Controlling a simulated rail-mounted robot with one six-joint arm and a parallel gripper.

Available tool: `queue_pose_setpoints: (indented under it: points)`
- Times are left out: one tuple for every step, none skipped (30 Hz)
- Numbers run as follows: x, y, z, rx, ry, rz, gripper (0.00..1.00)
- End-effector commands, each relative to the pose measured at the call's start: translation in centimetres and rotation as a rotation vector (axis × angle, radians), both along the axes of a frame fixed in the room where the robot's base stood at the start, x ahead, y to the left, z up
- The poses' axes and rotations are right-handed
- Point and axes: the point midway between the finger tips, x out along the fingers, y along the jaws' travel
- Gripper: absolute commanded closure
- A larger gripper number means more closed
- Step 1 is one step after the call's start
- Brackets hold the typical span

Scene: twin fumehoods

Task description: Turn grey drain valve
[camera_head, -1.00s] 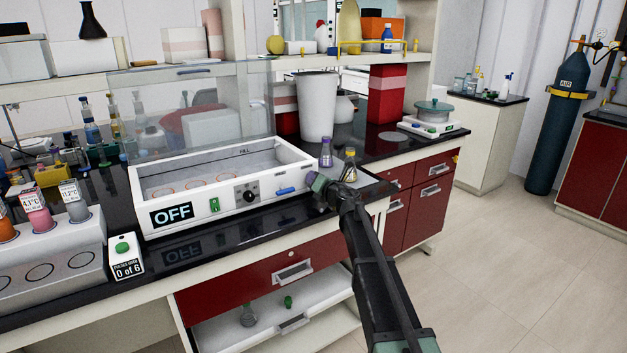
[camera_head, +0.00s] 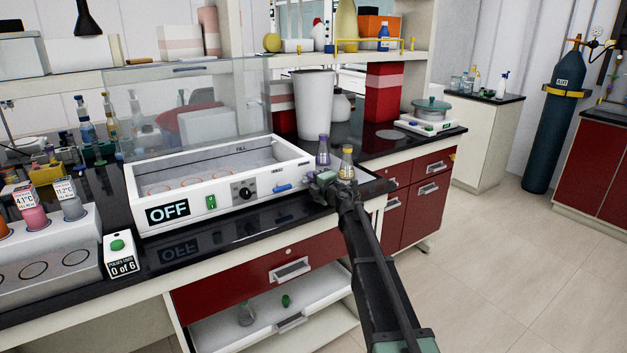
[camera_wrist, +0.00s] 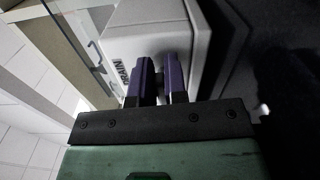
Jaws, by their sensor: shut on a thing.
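The white water bath (camera_head: 225,205) stands on the black bench, with an OFF display and a clear raised lid. In the wrist view, the DRAIN label (camera_wrist: 123,75) is on the bath's white face, just beside my purple fingers. My gripper (camera_head: 318,182) is at the bath's front right corner. In the wrist view my gripper (camera_wrist: 161,65) has both fingers close together against that face, shut on the grey drain valve. The valve is mostly hidden between the fingers, so its angle cannot be told.
A purple-capped flask (camera_head: 323,152) and a yellow-capped flask (camera_head: 347,165) stand on the bench close behind my gripper. A blue handle (camera_head: 284,187) is on the bath front, left of the gripper. An open drawer (camera_head: 275,322) is below.

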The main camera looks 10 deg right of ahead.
Motion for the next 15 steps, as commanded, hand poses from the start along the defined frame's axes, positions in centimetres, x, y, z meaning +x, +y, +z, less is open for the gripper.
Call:
queue_pose_setpoints:
  points:
    - [-0.08,0.01,-0.12,0.018,0.007,0.001,1.0]
    - [-0.08,0.01,-0.14,0.03,0.012,0.001,1.0]
    - [-0.08,0.01,-0.16,0.043,0.018,0.001,1.0]
    - [-0.08,0.0,-0.18,0.053,0.022,0.001,1.0]
    - [-0.08,0.0,-0.19,0.062,0.025,0.001,1.0]
    - [-0.09,0.01,-0.2,0.071,0.029,0.001,1.0]
    - [-0.09,0.01,-0.21,0.076,0.032,0.001,1.0]
    - [-0.09,0.01,-0.21,0.082,0.035,0.001,1.0]
    - [-0.09,0.01,-0.22,0.088,0.037,0.001,1.0]
    - [-0.09,0.01,-0.22,0.091,0.039,0.001,1.0]
    - [-0.09,0.01,-0.22,0.094,0.04,0.001,1.0]
    - [-0.09,0.01,-0.23,0.096,0.039,0.001,1.0]
    - [-0.09,0.01,-0.23,0.098,0.04,0.001,1.0]
    - [-0.09,0.01,-0.23,0.098,0.04,0.001,1.0]
    - [-0.09,0.01,-0.22,0.099,0.041,0.001,1.0]
